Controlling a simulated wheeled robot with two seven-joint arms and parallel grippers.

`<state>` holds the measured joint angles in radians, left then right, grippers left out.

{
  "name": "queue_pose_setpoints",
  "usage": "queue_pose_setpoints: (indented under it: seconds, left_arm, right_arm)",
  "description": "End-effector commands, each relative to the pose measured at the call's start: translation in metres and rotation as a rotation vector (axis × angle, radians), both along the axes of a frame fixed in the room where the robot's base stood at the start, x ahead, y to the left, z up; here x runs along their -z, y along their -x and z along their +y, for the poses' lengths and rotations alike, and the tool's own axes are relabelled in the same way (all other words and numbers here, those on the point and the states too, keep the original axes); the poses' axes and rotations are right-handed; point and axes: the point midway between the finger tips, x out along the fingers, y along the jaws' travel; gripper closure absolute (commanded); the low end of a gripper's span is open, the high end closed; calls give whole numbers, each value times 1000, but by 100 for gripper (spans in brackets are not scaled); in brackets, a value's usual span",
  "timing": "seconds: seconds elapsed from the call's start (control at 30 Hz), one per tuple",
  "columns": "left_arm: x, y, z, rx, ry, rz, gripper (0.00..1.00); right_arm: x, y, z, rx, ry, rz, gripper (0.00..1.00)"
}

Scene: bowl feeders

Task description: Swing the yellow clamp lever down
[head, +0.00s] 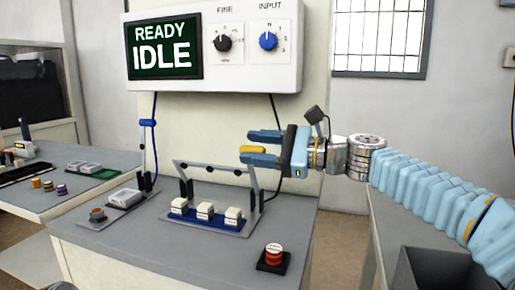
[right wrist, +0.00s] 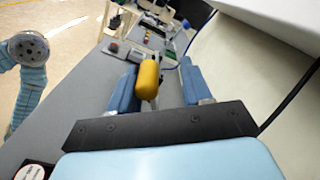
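The yellow clamp lever (head: 252,149) shows in the head view as a short yellow grip at the right upper end of a grey clamp frame (head: 205,168). My right gripper (head: 262,148) is open, with one blue finger above the grip and one below it. In the right wrist view the yellow grip (right wrist: 148,78) lies between the spread fingers of the right gripper (right wrist: 160,85). It is close to the left finger, with a clear gap to the right one; contact cannot be told. My left gripper is not in view.
Below the frame, white blocks (head: 204,210) sit on a blue tray. A red button (head: 273,249) stands at the bench's front right. A control box reading "READY IDLE" (head: 164,48) hangs above. A dark bin (head: 440,270) is at lower right.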

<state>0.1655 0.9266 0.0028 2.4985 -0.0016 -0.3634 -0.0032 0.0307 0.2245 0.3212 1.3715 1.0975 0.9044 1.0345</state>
Motion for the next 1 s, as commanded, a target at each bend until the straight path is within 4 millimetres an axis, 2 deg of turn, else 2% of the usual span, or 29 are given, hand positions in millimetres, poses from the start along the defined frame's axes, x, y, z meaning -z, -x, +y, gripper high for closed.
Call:
queue_pose_setpoints:
  seconds: [0.27,0.37,0.47,0.8,1.0]
  left_arm:
    - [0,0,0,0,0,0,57]
    - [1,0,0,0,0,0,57]
    - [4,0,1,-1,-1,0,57]
    - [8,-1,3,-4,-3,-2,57]
    - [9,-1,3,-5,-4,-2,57]
  right_arm:
    - [0,0,-1,0,0,0,52]
    - [0,3,-8,1,-1,0,52]
    - [0,9,-23,3,-1,-1,52]
    - [0,40,-98,5,0,-1,52]
    - [0,51,-123,1,-1,0,52]
